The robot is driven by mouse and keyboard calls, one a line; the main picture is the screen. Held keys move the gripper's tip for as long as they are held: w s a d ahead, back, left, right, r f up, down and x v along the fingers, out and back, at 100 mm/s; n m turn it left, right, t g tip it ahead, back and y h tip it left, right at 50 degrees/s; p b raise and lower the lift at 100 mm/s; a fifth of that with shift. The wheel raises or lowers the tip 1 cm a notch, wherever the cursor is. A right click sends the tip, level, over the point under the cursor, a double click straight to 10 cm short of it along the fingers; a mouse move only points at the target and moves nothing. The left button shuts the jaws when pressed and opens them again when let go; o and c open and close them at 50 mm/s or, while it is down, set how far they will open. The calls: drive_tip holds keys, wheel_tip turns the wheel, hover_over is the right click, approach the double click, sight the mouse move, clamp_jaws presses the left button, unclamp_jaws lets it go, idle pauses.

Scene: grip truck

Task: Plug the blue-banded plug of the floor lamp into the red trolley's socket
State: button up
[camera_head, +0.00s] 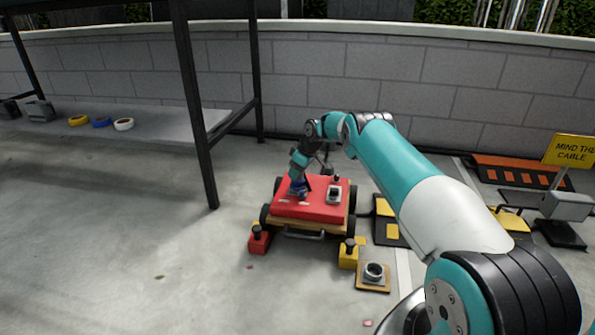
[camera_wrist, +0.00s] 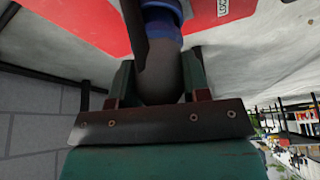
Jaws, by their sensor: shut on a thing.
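The red trolley (camera_head: 312,211) stands on the floor in the middle of the head view. A small grey-white fitting with a dark centre (camera_head: 334,193) sits on its top at the right; I cannot tell if it is the socket. My gripper (camera_wrist: 160,80) is shut on the dark grey plug (camera_wrist: 160,72), which has a blue band (camera_wrist: 163,10) at its far end. In the head view my gripper (camera_head: 298,187) is over the left part of the trolley's top. Whether the plug touches the trolley or sits in a socket is hidden. The floor lamp is not clearly seen.
A red block (camera_head: 259,241) and a yellow block (camera_head: 348,254) stand before the trolley, beside a board with a round fitting (camera_head: 373,272). A black-legged shelf (camera_head: 190,125) is at left. Cable ramps (camera_head: 507,172) and a yellow sign (camera_head: 570,150) are at right.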

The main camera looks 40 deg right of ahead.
drive_tip(key=shift+f+b, duration=0.55)
drive_tip(key=shift+f, duration=0.15)
drive_tip(key=o, duration=1.4)
drive_tip(key=shift+o, duration=0.2)
drive_tip(key=shift+r+p, duration=1.75)
drive_tip(key=shift+r, duration=0.75)
